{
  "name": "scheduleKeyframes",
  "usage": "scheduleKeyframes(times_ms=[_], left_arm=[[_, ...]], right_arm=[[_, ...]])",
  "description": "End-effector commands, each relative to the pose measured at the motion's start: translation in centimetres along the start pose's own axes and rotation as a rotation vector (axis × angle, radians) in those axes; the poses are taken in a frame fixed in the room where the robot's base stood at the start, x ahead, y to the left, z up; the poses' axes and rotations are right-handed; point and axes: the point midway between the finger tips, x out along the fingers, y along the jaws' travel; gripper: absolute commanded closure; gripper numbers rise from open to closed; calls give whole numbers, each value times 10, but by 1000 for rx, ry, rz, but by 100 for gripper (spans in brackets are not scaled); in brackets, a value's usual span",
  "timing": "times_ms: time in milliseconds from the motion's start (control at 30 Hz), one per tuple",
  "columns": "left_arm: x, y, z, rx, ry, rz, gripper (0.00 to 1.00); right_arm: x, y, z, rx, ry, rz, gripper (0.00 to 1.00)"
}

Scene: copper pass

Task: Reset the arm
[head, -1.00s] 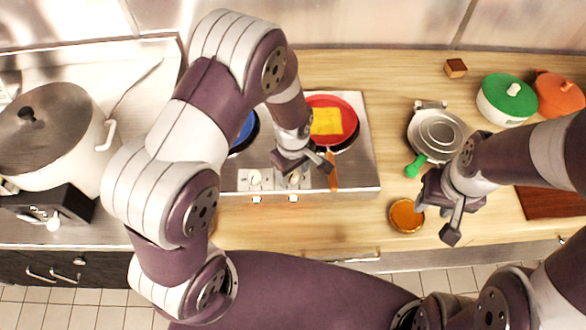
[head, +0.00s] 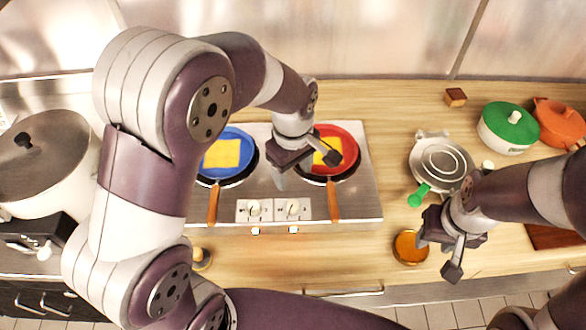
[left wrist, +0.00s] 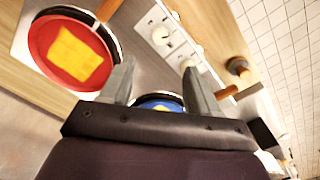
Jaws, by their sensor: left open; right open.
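My left gripper (head: 306,168) is open and empty above the stove, between the two pans and partly in front of the red one. In the left wrist view its two fingers (left wrist: 160,85) stand apart with nothing between them. The red pan (head: 345,138) and the blue pan (head: 236,138) each hold a yellow square slice (head: 222,154). My right gripper (head: 437,252) is open over the counter, beside a small round orange-brown dish (head: 410,247); I see nothing held in it.
A silver round appliance with a green handle (head: 440,162) sits right of the stove (head: 290,185). A green lidded pot (head: 508,128), an orange pot (head: 560,122) and a small brown block (head: 455,97) stand at the back right. A large lidded pot (head: 40,165) is at the left.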

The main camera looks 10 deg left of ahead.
Motion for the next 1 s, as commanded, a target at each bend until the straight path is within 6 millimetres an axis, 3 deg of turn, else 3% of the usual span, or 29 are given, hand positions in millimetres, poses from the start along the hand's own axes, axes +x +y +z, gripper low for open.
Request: scheduleKeyframes(times_ms=[300,400,467,600,667,800,1000], left_arm=[[0,0,0,12,0,0,39],[3,2,-1,183,10,19,39],[9,-8,3,390,17,26,39],[24,-56,3,867,61,50,39],[27,-79,2,983,82,55,39],[32,-113,0,984,98,54,39],[30,-113,-5,965,110,59,39]], right_arm=[[0,0,0,0,0,0,57],[0,0,0,0,0,0,57],[0,0,0,0,0,0,57],[12,0,1,0,0,0,57],[16,0,2,0,0,0,57],[24,0,3,0,0,0,57],[26,0,3,0,0,0,57]])
